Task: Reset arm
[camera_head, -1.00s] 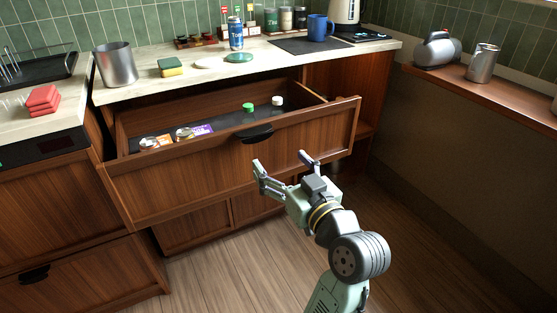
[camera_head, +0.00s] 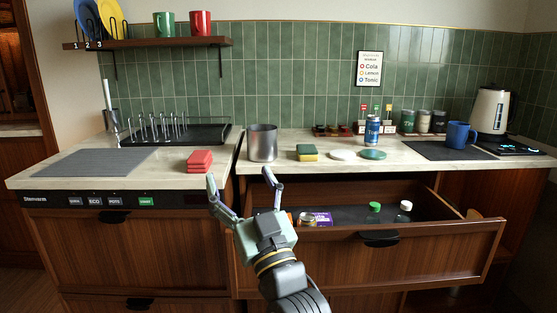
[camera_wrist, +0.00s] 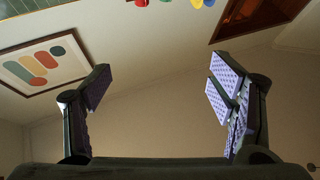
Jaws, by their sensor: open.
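My gripper (camera_head: 243,190) is open and empty in the head view. It points up in front of the counter, near the left end of the pulled-out drawer (camera_head: 400,255). In the wrist view my two fingers (camera_wrist: 160,100) stand wide apart with nothing between them. Behind them are a wall, a framed picture (camera_wrist: 45,62) and the ceiling area.
The open drawer holds a purple packet (camera_head: 318,218), cans and bottles with green (camera_head: 375,207) and white (camera_head: 405,206) caps. On the counter are red blocks (camera_head: 200,160), a metal canister (camera_head: 262,143), a sponge (camera_head: 307,152) and a blue can (camera_head: 372,130).

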